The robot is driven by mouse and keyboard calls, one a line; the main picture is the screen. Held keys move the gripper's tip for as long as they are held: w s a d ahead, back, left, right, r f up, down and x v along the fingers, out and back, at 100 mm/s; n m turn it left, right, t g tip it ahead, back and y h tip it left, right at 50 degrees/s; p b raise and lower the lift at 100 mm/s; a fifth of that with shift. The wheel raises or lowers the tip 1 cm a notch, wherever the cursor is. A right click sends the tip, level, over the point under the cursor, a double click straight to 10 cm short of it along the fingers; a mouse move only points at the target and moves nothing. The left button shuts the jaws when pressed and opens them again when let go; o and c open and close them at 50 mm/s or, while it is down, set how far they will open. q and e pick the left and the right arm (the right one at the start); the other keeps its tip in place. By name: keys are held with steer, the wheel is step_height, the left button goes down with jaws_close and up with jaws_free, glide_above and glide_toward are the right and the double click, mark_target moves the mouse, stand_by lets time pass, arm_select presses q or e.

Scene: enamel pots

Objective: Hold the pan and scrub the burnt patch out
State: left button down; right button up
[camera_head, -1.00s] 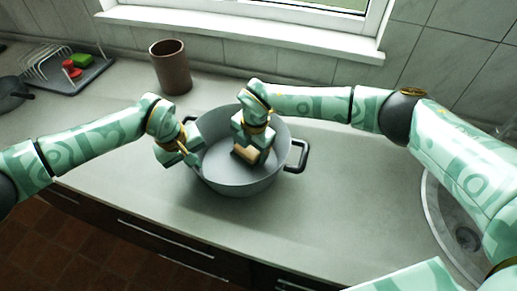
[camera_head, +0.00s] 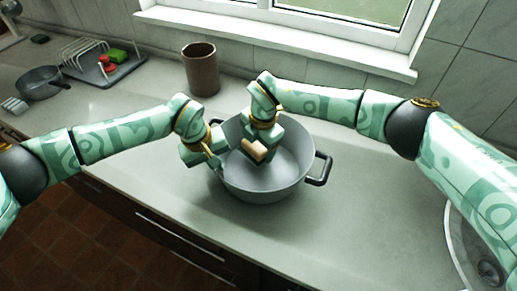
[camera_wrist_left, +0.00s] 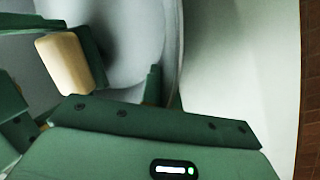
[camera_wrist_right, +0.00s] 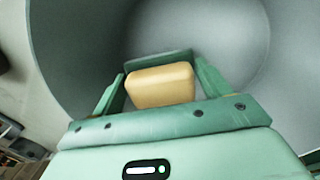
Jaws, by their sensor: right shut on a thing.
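The grey pan (camera_head: 290,165) stands on the counter with a black handle (camera_head: 320,169) on its right. My right gripper (camera_head: 256,145) is inside the pan, shut on a tan scrub block (camera_head: 253,151). The block also shows between the fingers in the right wrist view (camera_wrist_right: 160,86); whether it touches the pan floor is unclear. My left gripper (camera_head: 212,157) is at the pan's left rim. In the left wrist view a finger (camera_wrist_left: 152,85) is beside the pan wall; its grip and the left handle are hidden. I see no burnt patch.
A brown cup (camera_head: 201,70) stands behind the pan. A dish rack tray (camera_head: 105,72) with red and green items and a dark pan (camera_head: 42,82) are at the back left. A sink (camera_head: 462,235) is at the right. The counter right of the pan is clear.

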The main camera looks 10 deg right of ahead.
step_height(320, 180, up, 11)
steer(key=shift+f, duration=0.15)
stand_by(0.4)
steer(key=d, duration=1)
steer(key=a, duration=1)
steer(key=shift+f, duration=5.15)
steer(key=shift+s+f, duration=0.1)
steer(key=shift+f, duration=1.4)
